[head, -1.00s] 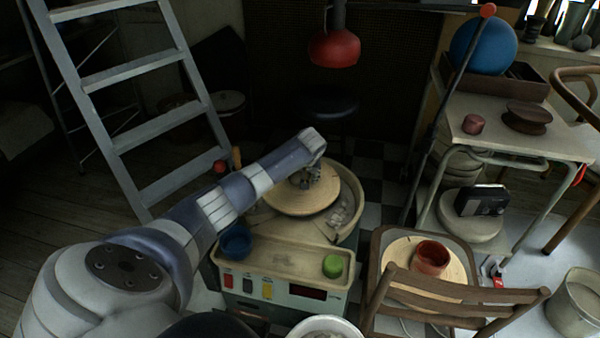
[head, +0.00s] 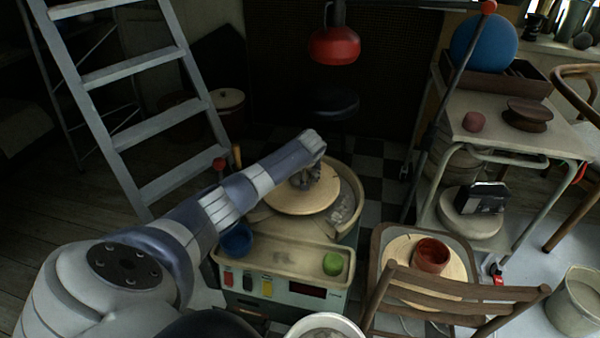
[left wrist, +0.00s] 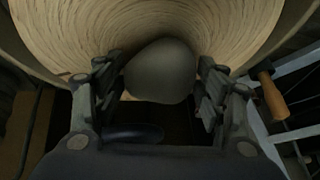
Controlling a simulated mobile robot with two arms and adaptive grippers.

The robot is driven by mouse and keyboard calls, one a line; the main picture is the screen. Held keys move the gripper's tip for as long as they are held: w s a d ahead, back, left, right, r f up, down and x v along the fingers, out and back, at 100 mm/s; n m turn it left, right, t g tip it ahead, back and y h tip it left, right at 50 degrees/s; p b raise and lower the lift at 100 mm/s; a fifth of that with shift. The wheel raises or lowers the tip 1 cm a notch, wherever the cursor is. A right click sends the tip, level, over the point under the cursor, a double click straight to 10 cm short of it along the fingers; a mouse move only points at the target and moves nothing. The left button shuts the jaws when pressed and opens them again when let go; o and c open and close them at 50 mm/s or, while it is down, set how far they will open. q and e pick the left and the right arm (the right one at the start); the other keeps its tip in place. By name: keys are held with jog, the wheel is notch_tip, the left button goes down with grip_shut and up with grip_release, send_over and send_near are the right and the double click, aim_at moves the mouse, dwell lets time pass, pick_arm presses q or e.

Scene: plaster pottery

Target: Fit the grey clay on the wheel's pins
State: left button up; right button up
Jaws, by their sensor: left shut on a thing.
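The wheel (head: 300,203) is a pale round disc on the pottery machine in the middle of the head view. It fills the top of the left wrist view as a ringed, wood-coloured surface (left wrist: 60,35). My left gripper (head: 306,180) is over the disc. In the left wrist view its fingers (left wrist: 158,82) are shut on the grey clay (left wrist: 160,66), a smooth rounded lump held against or close to the disc. I cannot tell whether they touch. The clay is mostly hidden by the gripper in the head view. No pins are visible. My right gripper is not in view.
A blue bowl (head: 236,240) and a green lump (head: 333,264) stand on the machine's front ledge. A wooden chair (head: 440,288), a ladder (head: 132,53) and a side table (head: 478,138) surround the machine. A red lamp (head: 334,46) hangs behind it.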

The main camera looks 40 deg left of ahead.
pick_arm(q)
jog(key=o, duration=2)
jog(key=shift+r, duration=0.25)
jog(key=shift+f, duration=0.1)
jog(key=shift+s+f, duration=0.1)
jog(key=shift+f, duration=0.1)
jog(key=v, duration=1.2)
jog(key=shift+r, duration=0.15)
